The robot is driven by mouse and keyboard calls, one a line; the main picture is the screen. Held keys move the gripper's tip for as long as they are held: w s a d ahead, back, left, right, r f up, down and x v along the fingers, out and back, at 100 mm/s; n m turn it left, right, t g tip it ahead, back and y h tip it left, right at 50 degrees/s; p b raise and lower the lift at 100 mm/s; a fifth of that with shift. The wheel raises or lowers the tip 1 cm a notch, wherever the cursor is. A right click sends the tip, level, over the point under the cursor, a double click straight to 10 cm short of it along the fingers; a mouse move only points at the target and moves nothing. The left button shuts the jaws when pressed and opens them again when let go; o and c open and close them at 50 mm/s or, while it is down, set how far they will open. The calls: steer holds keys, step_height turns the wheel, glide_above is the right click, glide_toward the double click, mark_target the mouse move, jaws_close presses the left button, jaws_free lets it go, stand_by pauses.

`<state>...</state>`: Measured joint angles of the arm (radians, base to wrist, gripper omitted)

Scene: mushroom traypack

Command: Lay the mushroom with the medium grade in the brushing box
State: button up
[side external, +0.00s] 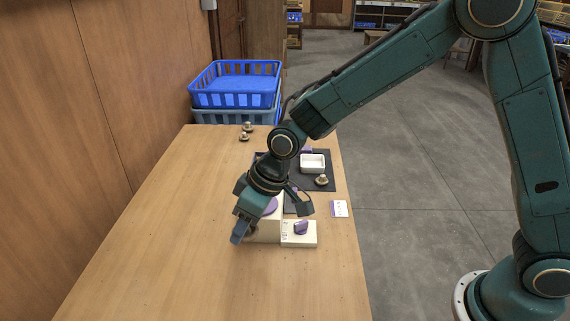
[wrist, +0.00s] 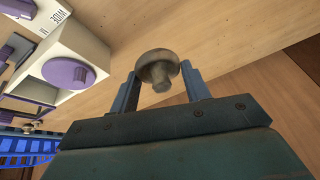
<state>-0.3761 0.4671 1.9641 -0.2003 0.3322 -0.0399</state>
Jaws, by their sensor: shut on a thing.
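My gripper (side external: 239,234) is shut on a mushroom (wrist: 158,66), which shows between the two fingers in the wrist view, cap away from the palm and stem toward it. In the side view the gripper hangs over the bare table in front of the cream box (side external: 262,228) with a purple disc, and the held mushroom is hard to make out. Another mushroom (side external: 321,180) sits on the dark mat (side external: 326,187) near a small white open box (side external: 313,169). Two more mushrooms (side external: 247,127) stand at the back. I cannot tell which box is the brushing box.
A cream block with a purple knob (side external: 301,228) stands right of my gripper. A white and purple card (side external: 340,208) lies near the table's right edge. Stacked blue crates (side external: 235,98) stand at the back. The table (side external: 180,230) is clear at left and front.

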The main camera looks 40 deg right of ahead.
steer(key=s+a+r+n+g, duration=0.1)
steer(key=s+a+r, duration=0.1)
steer(key=a, duration=0.4)
steer(key=s+a+r+n, duration=0.2)
steer(key=a+r, duration=0.1)
steer(key=a, duration=0.2)
glide_above(219, 312)
steer(key=s, duration=0.2)
steer(key=shift+y, duration=0.3)
steer(key=f, duration=1)
steer(key=a+f, duration=0.1)
steer(key=f, duration=0.5)
steer(key=shift+f, duration=0.1)
steer(key=shift+d, duration=0.1)
steer(key=shift+f, duration=2.15)
steer(key=shift+f, duration=0.15)
steer(key=o, duration=0.7)
steer(key=shift+v, duration=6.15)
